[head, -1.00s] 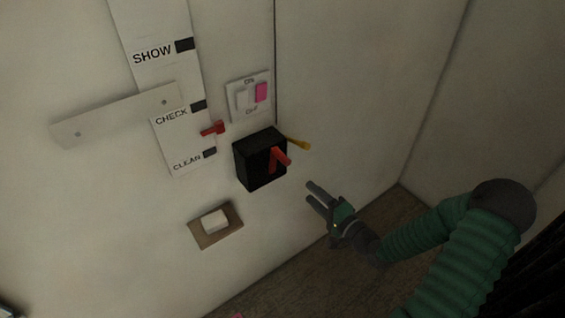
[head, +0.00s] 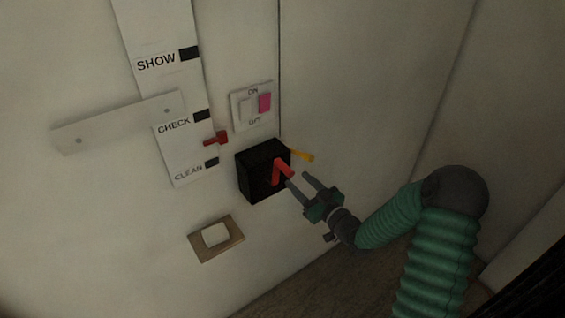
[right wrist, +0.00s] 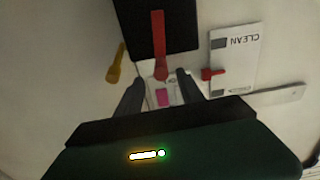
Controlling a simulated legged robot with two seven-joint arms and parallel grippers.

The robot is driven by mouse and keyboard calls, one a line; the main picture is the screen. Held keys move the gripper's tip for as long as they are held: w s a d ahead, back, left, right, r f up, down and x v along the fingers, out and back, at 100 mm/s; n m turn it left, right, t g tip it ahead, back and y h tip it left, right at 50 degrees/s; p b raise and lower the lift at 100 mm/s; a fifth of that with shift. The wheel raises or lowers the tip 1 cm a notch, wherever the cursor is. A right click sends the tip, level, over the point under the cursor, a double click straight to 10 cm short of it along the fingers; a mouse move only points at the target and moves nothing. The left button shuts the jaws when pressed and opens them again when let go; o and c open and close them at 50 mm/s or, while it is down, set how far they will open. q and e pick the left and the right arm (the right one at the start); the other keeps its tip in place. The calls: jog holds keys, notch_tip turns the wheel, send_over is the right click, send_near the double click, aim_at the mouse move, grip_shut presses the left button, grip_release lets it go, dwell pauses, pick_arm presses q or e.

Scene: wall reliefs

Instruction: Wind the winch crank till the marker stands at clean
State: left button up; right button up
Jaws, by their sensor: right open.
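The winch is a black box (head: 256,178) on the wall with a red crank (head: 281,168) on its front. The crank (right wrist: 159,42) also shows in the right wrist view. A red marker (head: 216,138) stands between CHECK and CLEAN on the white scale board (head: 181,150); the marker (right wrist: 212,73) also shows in the right wrist view. My right gripper (head: 298,179) is open close to the crank. In the right wrist view the crank's end appears between the fingers (right wrist: 161,80); contact cannot be told. My left gripper is out of view.
A yellow lever (head: 300,155) sticks out behind the winch box. A switch plate (head: 253,106) with white and pink rockers is above it. A brown plate with a white button (head: 215,235) is below left. A pale bar (head: 95,131) crosses the wall. Wall to the right is clear.

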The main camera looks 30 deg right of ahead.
aim_at(283, 165)
jog(key=w, duration=0.3)
jog(key=w+p, duration=0.1)
jog(key=w, duration=0.2)
jog(key=w+p, duration=0.1)
jog(key=w, duration=0.2)
jog(key=shift+w+a, duration=0.25)
jog(key=shift+a, duration=0.15)
jog(key=shift+c, duration=0.3)
grip_shut()
dwell(0.4)
